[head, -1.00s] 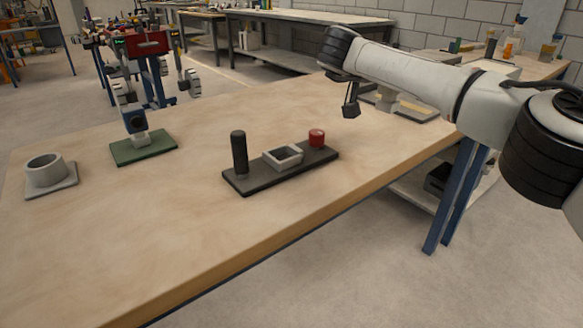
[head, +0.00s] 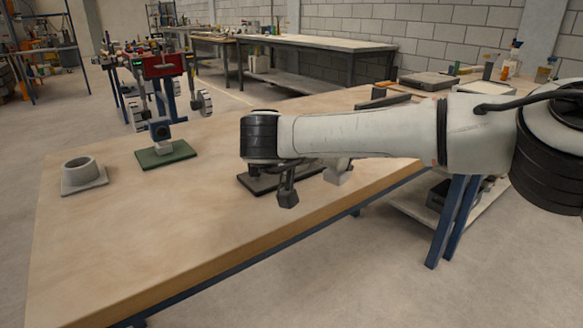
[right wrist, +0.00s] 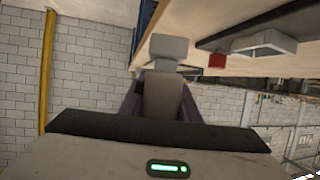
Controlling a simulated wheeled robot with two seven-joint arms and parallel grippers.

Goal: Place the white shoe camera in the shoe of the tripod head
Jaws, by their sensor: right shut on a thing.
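My right gripper (right wrist: 163,98) is shut on a pale grey-white block-topped piece (right wrist: 168,48), apparently the white shoe camera. In the head view, part of this pale piece (head: 338,173) shows below my right forearm; the fingers are hidden there. What seems to be the tripod head is a dark plate (head: 262,184) on the table, mostly covered by my arm in the head view. The right wrist view shows its plate (right wrist: 235,34), its pale open-box shoe (right wrist: 265,43) and a red knob (right wrist: 217,61). The held piece is apart from the shoe. My left gripper is not in view.
A grey ring on a square base (head: 82,174) is at the left. Grey trays lie at the far right. The table's front left is clear.

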